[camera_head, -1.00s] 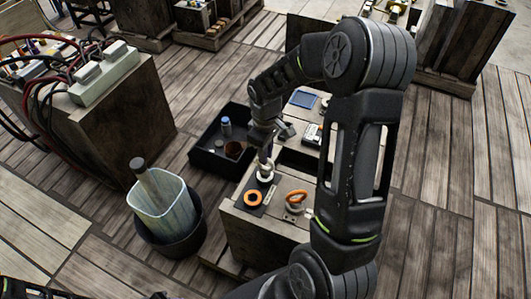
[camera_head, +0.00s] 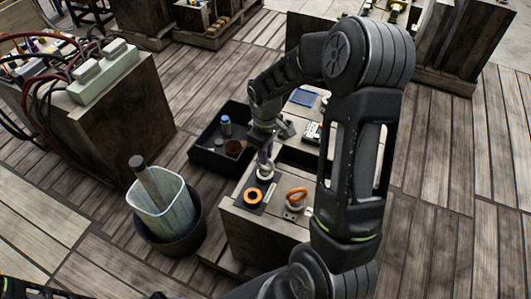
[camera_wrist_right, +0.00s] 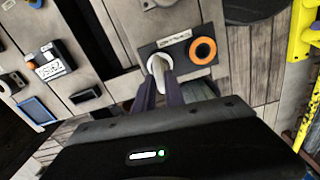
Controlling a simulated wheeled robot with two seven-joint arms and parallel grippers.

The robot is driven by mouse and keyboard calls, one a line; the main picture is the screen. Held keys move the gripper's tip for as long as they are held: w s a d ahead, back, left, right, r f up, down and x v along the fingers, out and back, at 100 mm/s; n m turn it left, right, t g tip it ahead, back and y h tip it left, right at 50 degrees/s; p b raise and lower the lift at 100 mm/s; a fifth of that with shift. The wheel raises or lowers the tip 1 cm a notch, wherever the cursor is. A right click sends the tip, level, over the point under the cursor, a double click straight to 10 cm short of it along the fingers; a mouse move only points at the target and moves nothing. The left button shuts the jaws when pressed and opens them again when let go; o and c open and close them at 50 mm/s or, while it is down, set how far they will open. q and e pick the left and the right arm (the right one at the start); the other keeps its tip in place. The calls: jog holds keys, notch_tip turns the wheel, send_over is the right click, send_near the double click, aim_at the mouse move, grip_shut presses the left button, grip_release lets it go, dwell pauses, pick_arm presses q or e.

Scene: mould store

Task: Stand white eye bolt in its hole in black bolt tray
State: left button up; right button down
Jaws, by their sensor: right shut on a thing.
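The black bolt tray (camera_head: 243,194) is a small dark plate on the near end of a wooden crate top. It carries a flat orange ring (camera_head: 253,197) with a dark centre and a white ring (camera_head: 265,173). My right gripper (camera_head: 265,165) points down over the white ring. In the right wrist view its fingers (camera_wrist_right: 162,88) are shut on the white eye bolt (camera_wrist_right: 166,76). The bolt overlaps the white ring (camera_wrist_right: 153,63), and I cannot tell how deep it sits in the hole. The fingers partly hide it. My left gripper is not in view.
An orange eye (camera_head: 297,194) stands on a pale block right of the tray. A black bin (camera_head: 207,160) with a blue-capped bottle lies left. A pale bucket (camera_head: 165,212) stands lower left. My right arm covers much of the crate's right side.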

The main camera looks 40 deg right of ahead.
jog(key=shift+f+b, duration=0.4)
jog(key=shift+f, duration=0.1)
dwell(0.3)
jog(key=c, duration=1.3)
grip_release()
notch_tip(320, 180, up, 8)
jog(key=shift+f, duration=0.1)
